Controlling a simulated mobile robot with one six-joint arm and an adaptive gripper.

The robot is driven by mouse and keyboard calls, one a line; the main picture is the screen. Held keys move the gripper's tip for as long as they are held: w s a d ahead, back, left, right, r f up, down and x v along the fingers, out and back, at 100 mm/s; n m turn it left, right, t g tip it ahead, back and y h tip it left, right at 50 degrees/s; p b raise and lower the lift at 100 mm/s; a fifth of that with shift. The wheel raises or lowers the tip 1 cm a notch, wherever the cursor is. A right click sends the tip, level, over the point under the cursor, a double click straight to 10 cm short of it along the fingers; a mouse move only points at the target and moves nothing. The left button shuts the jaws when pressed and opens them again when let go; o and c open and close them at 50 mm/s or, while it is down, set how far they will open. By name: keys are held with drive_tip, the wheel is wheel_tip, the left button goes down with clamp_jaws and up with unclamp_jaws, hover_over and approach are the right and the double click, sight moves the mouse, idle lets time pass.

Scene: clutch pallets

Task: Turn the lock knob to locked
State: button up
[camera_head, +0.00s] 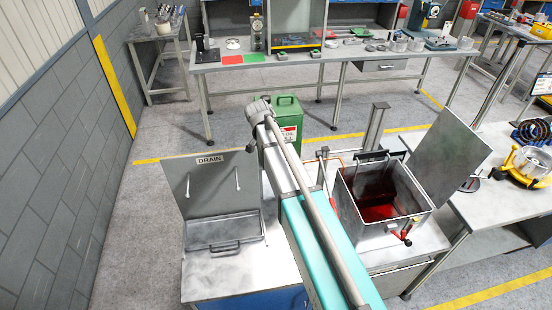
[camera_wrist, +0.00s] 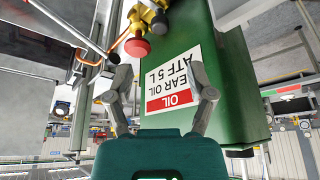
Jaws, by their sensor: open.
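A round red knob (camera_wrist: 136,47) on a brass fitting (camera_wrist: 150,18) shows near the top of the wrist view, which looks upside down. I cannot tell whether it is the lock knob, nor its setting. My gripper (camera_wrist: 155,65) is open, with nothing seen between its fingers. The red knob lies beyond the left finger, apart from it as far as I can see. A green oil can (camera_wrist: 230,85) with a red and white label fills the view behind the fingers. In the head view my arm hides my gripper and part of the green can (camera_head: 288,105).
A steel tank (camera_head: 385,235) with dark red liquid, an open lid (camera_head: 447,138) and a red-handled tap (camera_head: 408,232) stands right of my arm. A drain box (camera_head: 222,240) with a raised lid stands left. A workbench (camera_head: 290,61) runs behind; floor at left is clear.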

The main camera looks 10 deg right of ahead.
drive_tip(key=shift+b+x, duration=4.3)
drive_tip(key=shift+x, duration=0.65)
